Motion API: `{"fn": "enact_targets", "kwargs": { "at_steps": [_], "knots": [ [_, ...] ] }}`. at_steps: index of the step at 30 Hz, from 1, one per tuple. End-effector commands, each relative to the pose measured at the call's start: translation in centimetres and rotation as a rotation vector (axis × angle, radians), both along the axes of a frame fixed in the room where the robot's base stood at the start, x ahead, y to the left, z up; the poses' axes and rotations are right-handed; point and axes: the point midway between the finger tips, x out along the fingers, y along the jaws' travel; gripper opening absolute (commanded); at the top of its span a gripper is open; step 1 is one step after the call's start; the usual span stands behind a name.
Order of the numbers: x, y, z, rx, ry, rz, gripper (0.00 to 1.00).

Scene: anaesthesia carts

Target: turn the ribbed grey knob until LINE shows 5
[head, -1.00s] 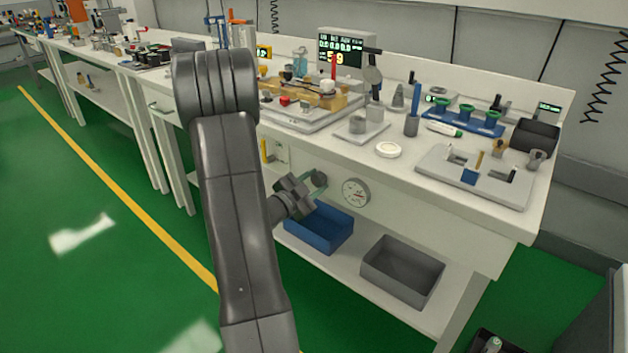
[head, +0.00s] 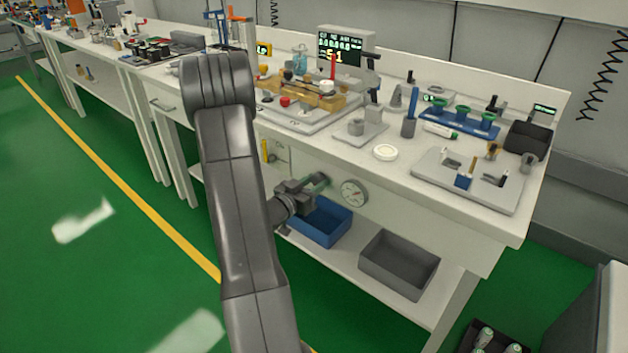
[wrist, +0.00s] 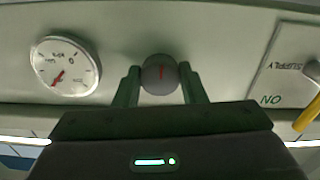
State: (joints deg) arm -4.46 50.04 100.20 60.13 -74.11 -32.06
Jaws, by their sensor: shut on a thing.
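The grey knob (wrist: 160,73) sits on the bench's front panel, a red mark on its face pointing up in the wrist view. My gripper (wrist: 160,88) has one finger on each side of it and is shut on it. In the head view my gripper (head: 322,182) is at the panel and hides most of the knob. A round white gauge (head: 354,193) with a red needle is beside it; it also shows in the wrist view (wrist: 65,66), its needle pointing down-left. A display (head: 346,47) on the bench shows large yellow digits that look like 5.1; its small labels are unreadable.
A blue bin (head: 322,222) and a grey bin (head: 398,264) stand on the shelf below. Floor at left is clear.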

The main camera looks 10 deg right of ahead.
Motion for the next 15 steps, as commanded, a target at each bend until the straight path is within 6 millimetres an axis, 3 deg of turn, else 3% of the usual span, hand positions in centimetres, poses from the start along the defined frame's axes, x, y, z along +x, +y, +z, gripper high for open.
{"fn": "enact_targets", "kwargs": {
  "at_steps": [15],
  "knots": [
    [-0.03,0.01,-0.08,-0.040,0.053,0.000,0.15]
  ]
}}
